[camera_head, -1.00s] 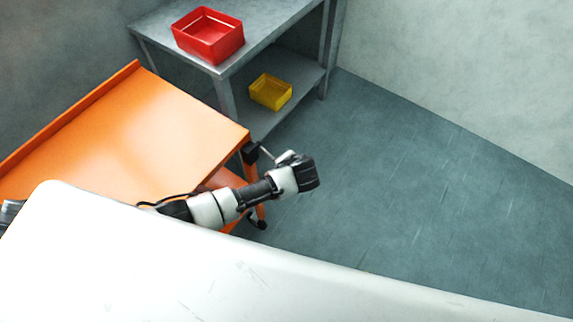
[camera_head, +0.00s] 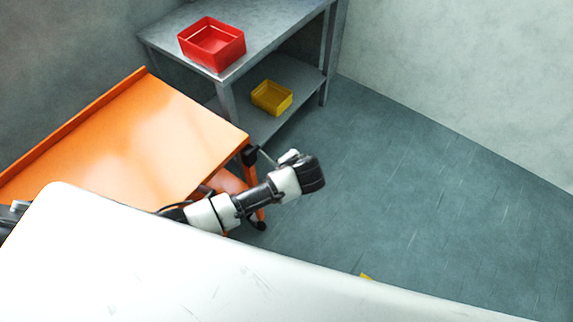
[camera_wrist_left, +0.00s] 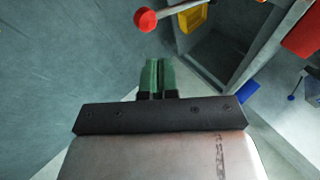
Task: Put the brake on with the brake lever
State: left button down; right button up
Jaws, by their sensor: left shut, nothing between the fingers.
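A lever with a red ball knob (camera_wrist_left: 146,19) on a metal rod shows at the top of the left wrist view. In the head view, a black lever mount (camera_head: 250,154) with a thin metal rod sits at the corner of the orange bench; its knob is hidden by my left arm. My left gripper (camera_wrist_left: 158,72) has its green fingertips together and empty, just below the red knob in the wrist view and apart from it in the picture. In the head view only my left wrist shows clearly, not the fingers. My right gripper is out of view.
The orange bench (camera_head: 150,130) stands beside a grey shelf unit (camera_head: 275,40) holding a red bin (camera_head: 212,45) and a yellow bin (camera_head: 272,97). A blue-tipped lever (camera_wrist_left: 292,97) shows at the wrist view's right.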

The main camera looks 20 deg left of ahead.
pick_arm(q)
jog(key=v, duration=0.4)
jog(key=shift+s+d, duration=0.25)
jog(key=shift+d, duration=0.15)
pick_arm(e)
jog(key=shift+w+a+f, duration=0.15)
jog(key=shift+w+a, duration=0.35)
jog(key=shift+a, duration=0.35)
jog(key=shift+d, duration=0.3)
